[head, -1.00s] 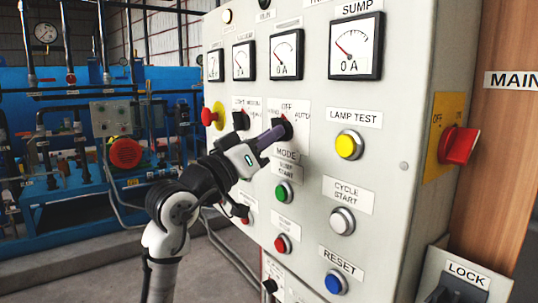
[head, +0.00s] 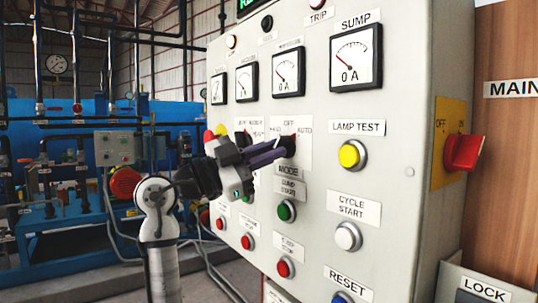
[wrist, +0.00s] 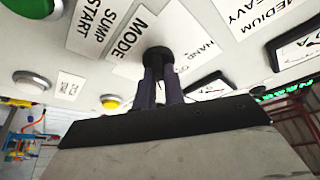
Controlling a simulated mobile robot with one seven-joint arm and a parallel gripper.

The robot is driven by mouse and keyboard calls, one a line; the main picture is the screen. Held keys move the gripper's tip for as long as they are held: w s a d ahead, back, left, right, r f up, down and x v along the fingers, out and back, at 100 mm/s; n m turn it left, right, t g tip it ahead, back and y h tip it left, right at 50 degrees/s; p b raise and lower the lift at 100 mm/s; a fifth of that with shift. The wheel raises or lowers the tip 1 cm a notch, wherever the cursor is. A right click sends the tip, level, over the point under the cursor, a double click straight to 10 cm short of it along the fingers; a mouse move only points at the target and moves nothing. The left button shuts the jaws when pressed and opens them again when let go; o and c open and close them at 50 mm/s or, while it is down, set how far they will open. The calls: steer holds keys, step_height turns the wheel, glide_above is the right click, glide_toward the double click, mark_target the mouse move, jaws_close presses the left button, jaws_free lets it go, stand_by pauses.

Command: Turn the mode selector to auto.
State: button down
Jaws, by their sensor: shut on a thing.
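The mode selector (head: 289,143) is a black knob on a white plate (head: 304,159) marked HAND at left, OFF at top and AUTO at right in the head view. A MODE label (head: 289,171) sits below it. My gripper (head: 281,148) comes in from the left, with its two dark fingers shut on the knob. The wrist view shows the knob (wrist: 157,54) between the fingertips (wrist: 158,73), close to the panel face. The fingers hide most of the knob, so I cannot tell which mark it points to.
A yellow lamp test button (head: 350,154) is to the right, and a green button (head: 286,210) is below the knob. Gauges (head: 288,72) are above. A red rotary switch (head: 463,152) is on the panel's right side.

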steer(key=shift+m+g, duration=0.6)
steer(key=shift+m, duration=1.3)
steer(key=c, duration=1.5)
jaws_free()
steer(key=shift+a, duration=0.15)
steer(key=v, duration=0.6)
steer(key=b+v, duration=0.1)
steer(key=v, duration=0.6)
steer(key=shift+s+a+r, duration=0.1)
steer(key=shift+a+r, duration=0.05)
steer(key=shift+a, duration=0.2)
